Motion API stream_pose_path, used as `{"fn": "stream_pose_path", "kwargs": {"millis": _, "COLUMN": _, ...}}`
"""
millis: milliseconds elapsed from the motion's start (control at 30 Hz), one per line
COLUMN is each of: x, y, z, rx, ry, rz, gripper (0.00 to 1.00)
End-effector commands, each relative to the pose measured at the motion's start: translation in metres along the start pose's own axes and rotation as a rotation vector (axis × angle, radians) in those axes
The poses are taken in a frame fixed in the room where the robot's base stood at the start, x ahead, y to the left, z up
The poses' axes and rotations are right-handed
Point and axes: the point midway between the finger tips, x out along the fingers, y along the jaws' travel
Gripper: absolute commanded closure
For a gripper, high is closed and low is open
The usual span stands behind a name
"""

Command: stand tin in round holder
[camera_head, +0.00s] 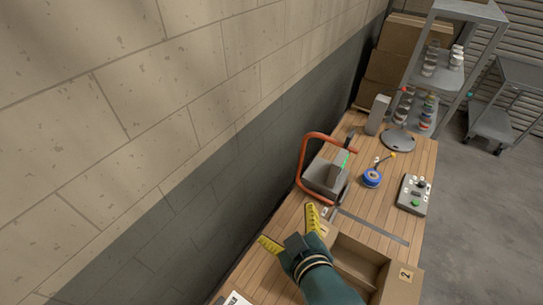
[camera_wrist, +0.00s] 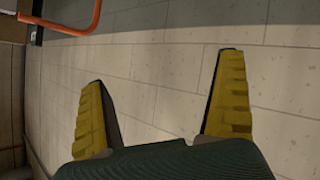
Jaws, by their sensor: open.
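My gripper (camera_head: 289,230) is open and empty, its yellow fingers spread above the left edge of the wooden bench, near the wall. In the wrist view the gripper (camera_wrist: 163,72) has only wall between its fingers. Small tins or jars (camera_head: 403,106) stand on the grey shelf rack beyond the bench; I cannot tell which one is the task's tin. A small round blue object (camera_head: 372,178) with thin pieces sticking up stands mid-bench. A flat round grey disc (camera_head: 398,141) lies behind it. I cannot tell whether either is the round holder.
A grey device (camera_head: 326,177) with an orange tubular frame stands ahead of my gripper by the wall. A divided wooden tray (camera_head: 403,287) is at the near right. A block wall borders the left.

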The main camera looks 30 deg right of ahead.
Motion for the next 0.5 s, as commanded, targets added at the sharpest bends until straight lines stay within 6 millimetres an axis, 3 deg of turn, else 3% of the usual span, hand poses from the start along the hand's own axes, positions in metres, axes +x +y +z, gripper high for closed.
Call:
{"fn": "stream_pose_path", "kwargs": {"millis": 33, "x": -0.016, "y": -0.002, "z": -0.06, "rx": 0.043, "ry": 0.162, "rz": 0.014, "gripper": 0.0}}
{"fn": "stream_pose_path", "kwargs": {"millis": 100, "x": -0.048, "y": -0.006, "z": -0.13, "rx": 0.124, "ry": 0.375, "rz": 0.013, "gripper": 0.0}}
{"fn": "stream_pose_path", "kwargs": {"millis": 200, "x": -0.103, "y": -0.011, "z": -0.206, "rx": 0.238, "ry": 0.64, "rz": -0.021, "gripper": 0.0}}
{"fn": "stream_pose_path", "kwargs": {"millis": 333, "x": -0.157, "y": -0.015, "z": -0.255, "rx": 0.342, "ry": 0.849, "rz": -0.076, "gripper": 0.0}}
{"fn": "stream_pose_path", "kwargs": {"millis": 400, "x": -0.17, "y": -0.015, "z": -0.265, "rx": 0.367, "ry": 0.895, "rz": -0.09, "gripper": 0.0}}
{"fn": "stream_pose_path", "kwargs": {"millis": 500, "x": -0.174, "y": -0.014, "z": -0.267, "rx": 0.376, "ry": 0.908, "rz": -0.095, "gripper": 0.0}}
